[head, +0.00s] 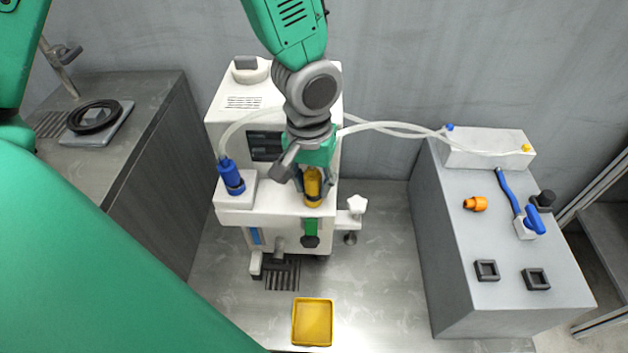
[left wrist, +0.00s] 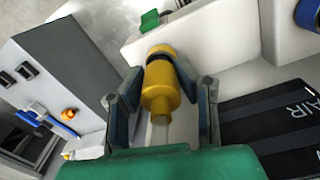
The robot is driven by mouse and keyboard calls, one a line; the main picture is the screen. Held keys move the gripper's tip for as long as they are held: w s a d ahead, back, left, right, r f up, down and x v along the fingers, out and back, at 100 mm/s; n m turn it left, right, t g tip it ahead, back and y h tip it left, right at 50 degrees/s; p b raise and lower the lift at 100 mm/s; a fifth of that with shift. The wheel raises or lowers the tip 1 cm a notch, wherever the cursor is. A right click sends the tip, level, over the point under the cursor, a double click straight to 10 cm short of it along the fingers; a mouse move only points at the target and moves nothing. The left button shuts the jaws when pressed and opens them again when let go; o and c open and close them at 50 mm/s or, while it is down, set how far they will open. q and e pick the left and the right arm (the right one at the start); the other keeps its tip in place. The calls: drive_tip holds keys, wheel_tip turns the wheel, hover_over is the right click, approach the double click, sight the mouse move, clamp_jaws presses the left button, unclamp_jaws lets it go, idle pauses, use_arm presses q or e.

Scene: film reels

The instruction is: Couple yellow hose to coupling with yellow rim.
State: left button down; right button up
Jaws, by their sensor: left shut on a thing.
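The yellow hose connector (head: 312,182) stands upright at the front right of the white machine, with a pale hose behind it. In the left wrist view the connector (left wrist: 160,88) lies between the two fingers of my left gripper (left wrist: 161,100), which is shut on it. A coupling with a yellow rim (left wrist: 160,50) and a dark band is in line with the connector's far end. They look touching, but I cannot tell whether they are locked. In the head view my left gripper (head: 313,178) reaches down from above. My right gripper is out of view.
A blue connector (head: 230,175) stands in the machine's left socket. A yellow tray (head: 312,344) lies in front. On the right, a grey cabinet (head: 465,275) carries an orange plug (head: 475,203) and a blue-handled valve (head: 534,220).

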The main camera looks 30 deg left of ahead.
sight(311, 175)
use_arm(q)
drive_tip(key=shift+f, duration=0.55)
drive_tip(key=c, duration=1.5)
unclamp_jaws()
drive_tip(key=shift+r, duration=0.1)
wheel_tip(311, 175, up, 11)
drive_tip(key=p, duration=1.1)
drive_tip(key=shift+a, duration=0.15)
